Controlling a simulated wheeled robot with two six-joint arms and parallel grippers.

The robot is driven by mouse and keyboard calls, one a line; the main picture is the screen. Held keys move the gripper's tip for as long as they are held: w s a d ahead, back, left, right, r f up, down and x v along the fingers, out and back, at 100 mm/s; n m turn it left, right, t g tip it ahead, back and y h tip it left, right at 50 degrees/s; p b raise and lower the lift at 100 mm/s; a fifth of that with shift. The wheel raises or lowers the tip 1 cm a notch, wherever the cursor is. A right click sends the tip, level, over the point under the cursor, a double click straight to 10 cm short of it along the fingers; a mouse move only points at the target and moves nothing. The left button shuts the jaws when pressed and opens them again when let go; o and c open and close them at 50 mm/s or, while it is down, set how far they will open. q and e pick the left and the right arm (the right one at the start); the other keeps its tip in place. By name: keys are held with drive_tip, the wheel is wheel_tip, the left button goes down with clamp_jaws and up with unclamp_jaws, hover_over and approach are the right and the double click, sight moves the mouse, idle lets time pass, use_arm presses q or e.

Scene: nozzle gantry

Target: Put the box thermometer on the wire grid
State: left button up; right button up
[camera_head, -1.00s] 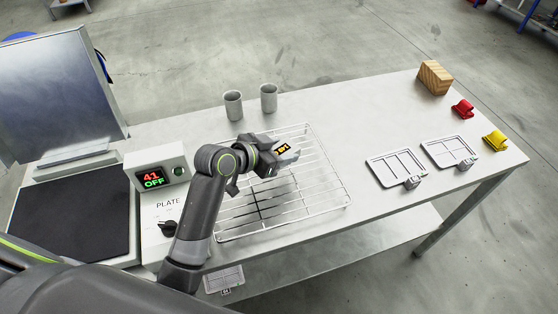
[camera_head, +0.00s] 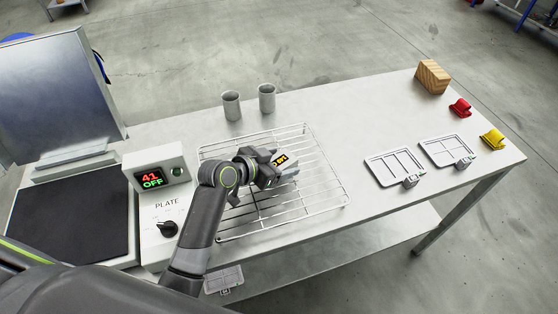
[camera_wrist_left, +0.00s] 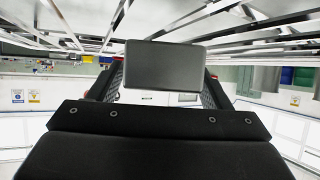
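The box thermometer (camera_head: 280,160) is a small dark box with an orange lit display. My left gripper (camera_head: 277,167) is shut on it over the middle of the wire grid (camera_head: 284,221). In the left wrist view the thermometer (camera_wrist_left: 165,64) is a dark block between the two fingers, with the grid's wires close by along the top of the picture. I cannot tell whether the thermometer touches the wires. The arm hides part of the grid's left side. My right gripper is not in view.
Two grey cups (camera_head: 232,105) (camera_head: 267,98) stand behind the grid. The plate unit (camera_head: 162,200), showing 41 and OFF, is to its left. Two white divided trays (camera_head: 395,167) (camera_head: 447,151), a wooden block (camera_head: 433,77), a red clip (camera_head: 460,108) and a yellow clip (camera_head: 492,138) are on the right.

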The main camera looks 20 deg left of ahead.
use_arm(q)
drive_tip(key=shift+r, duration=0.25)
drive_tip(key=shift+s+a, duration=0.2)
drive_tip(key=v, duration=1.1)
drive_tip(key=shift+s+a+b, duration=0.15)
drive_tip(key=shift+b, duration=0.25)
